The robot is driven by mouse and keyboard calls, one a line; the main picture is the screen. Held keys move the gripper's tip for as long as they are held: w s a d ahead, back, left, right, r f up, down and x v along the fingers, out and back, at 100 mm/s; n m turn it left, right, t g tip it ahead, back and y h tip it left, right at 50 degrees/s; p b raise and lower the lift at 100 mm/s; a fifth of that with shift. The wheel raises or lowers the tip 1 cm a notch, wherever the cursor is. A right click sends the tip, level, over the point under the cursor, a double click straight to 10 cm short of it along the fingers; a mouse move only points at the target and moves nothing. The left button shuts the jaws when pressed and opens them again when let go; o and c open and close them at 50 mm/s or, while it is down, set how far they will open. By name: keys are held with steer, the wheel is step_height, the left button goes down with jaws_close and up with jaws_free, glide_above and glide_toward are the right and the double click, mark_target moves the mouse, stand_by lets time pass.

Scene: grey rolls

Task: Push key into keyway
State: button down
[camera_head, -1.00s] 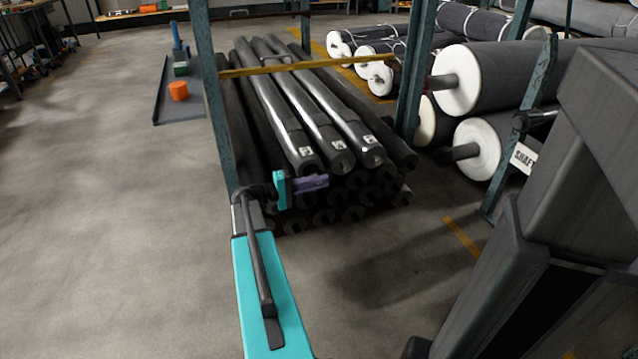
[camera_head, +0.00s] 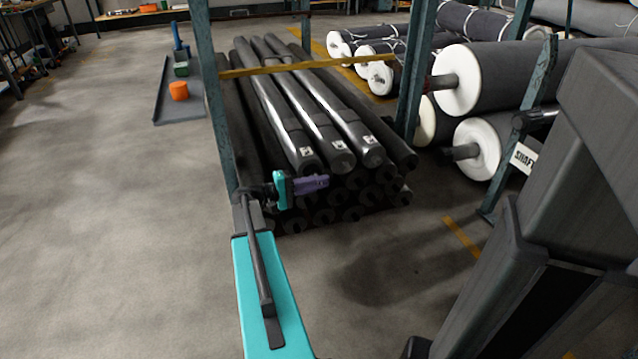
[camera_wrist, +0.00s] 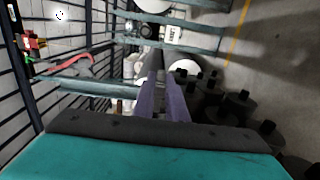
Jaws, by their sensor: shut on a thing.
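My gripper (camera_head: 322,181) has a teal body and purple fingers. In the head view it is in front of the near ends of the stacked dark shafts (camera_head: 290,110), pointing right. In the wrist view the purple fingers of my gripper (camera_wrist: 162,85) lie close together. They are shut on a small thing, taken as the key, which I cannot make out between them. Several lower shaft ends (camera_head: 325,215) show notches that look like keyways. I cannot tell which keyway is meant, or whether the gripper touches a shaft.
A teal rack post (camera_head: 215,100) stands left of the stack, with a yellow bar (camera_head: 300,67) across it. Large white-ended rolls (camera_head: 480,150) fill the right. An orange cylinder (camera_head: 178,91) sits on a dark tray (camera_head: 161,100) at left.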

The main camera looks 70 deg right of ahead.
mark_target(315, 174)
steer(key=shift+w+d+p, duration=0.35)
steer(key=shift+w+d, duration=1)
steer(key=shift+d, duration=0.3)
stand_by(0.6)
steer(key=c, duration=1.7)
jaws_free()
steer(key=shift+w+a, duration=0.1)
steer(key=p+v, duration=0.3)
steer(key=v, duration=1)
steer(key=shift+w+a, duration=0.15)
steer(key=shift+w, duration=0.05)
steer(key=shift+r, duration=0.1)
